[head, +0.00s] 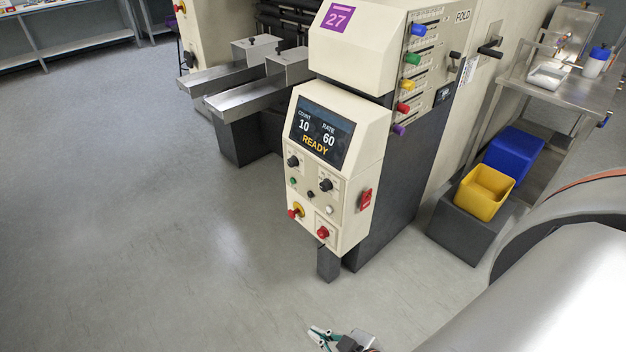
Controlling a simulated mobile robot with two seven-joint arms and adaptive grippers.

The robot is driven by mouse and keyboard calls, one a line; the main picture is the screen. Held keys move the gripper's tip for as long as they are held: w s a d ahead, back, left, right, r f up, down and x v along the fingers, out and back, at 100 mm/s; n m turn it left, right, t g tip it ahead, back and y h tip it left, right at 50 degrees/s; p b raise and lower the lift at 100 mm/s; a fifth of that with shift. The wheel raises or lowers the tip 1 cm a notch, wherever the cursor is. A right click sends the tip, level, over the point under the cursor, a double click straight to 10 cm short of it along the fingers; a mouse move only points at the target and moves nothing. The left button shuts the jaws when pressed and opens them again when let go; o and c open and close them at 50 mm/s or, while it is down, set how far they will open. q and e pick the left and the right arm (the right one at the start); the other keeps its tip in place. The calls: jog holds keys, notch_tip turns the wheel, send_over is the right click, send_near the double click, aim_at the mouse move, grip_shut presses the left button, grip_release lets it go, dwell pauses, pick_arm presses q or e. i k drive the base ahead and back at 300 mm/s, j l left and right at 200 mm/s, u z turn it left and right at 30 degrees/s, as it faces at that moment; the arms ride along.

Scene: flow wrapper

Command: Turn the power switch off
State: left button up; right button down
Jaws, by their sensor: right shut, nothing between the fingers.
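A red switch (366,199) sits on a plate on the right side face of the cream control box (345,228). It is the likeliest power switch; its lettering and on or off position are too small to tell. The box's screen (322,132) is lit and reads COUNT 10, RATE 60, READY. My right gripper (321,338) shows at the bottom edge of the head view, low and well apart from the box. It is shut and empty, and partly cut off by the frame. My left gripper is not in view.
Colored handles (411,59) line the machine's side. Yellow (484,193) and blue (514,152) bins stand right. The floor in front is clear.

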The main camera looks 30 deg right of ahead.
aim_at(322, 233)
jog(key=z, duration=1.05)
